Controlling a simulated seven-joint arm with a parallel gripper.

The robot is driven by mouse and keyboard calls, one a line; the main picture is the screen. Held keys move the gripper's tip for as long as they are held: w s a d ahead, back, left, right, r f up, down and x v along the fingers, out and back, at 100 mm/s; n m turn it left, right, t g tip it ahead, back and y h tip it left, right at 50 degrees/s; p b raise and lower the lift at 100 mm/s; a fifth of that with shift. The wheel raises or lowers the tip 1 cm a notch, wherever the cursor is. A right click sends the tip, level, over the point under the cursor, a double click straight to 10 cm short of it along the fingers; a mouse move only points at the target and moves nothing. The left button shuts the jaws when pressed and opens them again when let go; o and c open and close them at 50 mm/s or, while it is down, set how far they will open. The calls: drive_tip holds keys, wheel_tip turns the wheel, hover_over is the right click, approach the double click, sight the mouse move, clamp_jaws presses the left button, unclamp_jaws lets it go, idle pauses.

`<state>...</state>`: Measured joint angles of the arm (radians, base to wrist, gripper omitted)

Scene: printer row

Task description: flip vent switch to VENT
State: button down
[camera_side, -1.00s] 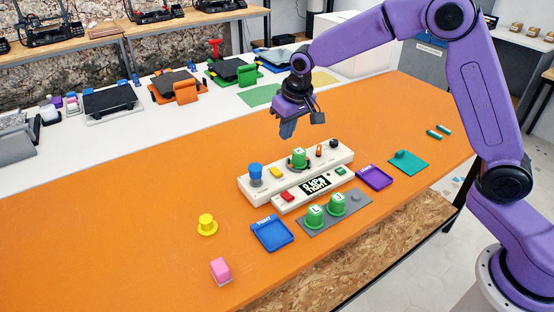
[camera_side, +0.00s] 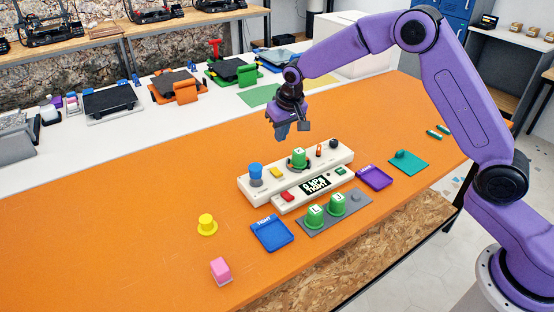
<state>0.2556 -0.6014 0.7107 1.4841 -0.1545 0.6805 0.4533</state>
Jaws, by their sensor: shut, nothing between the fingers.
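An off-white control console (camera_side: 262,193) stands on the orange table. A small orange-and-dark switch (camera_side: 319,150) stands on its back row, between a green lettered cap and a black knob. I cannot read its label or tell which way it is set, and I cannot confirm that it is the vent switch. My gripper (camera_side: 281,138) is shut and empty, pointing down in the air. In the picture it hangs above the console's back edge, left of the switch and apart from it.
The back row also holds a blue knob (camera_side: 255,171), a yellow button (camera_side: 277,172), the green cap (camera_side: 298,159) and a black knob (camera_side: 333,143). In front lie a blue tray (camera_side: 274,247), a purple tray (camera_side: 374,178) and a grey plate (camera_side: 326,227) with green caps. The left table is mostly clear.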

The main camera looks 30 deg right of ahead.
sight(278, 169)
drive_tip(key=x, duration=0.7)
drive_tip(key=s+x, duration=0.1)
drive_tip(key=x, duration=0.2)
drive_tip(key=shift+f, duration=0.55)
drive_tip(key=shift+w+f, duration=0.15)
drive_tip(key=shift+f, duration=0.05)
drive_tip(key=shift+s, duration=0.2)
drive_tip(key=shift+s+r, duration=0.25)
drive_tip(key=shift+s, duration=0.35)
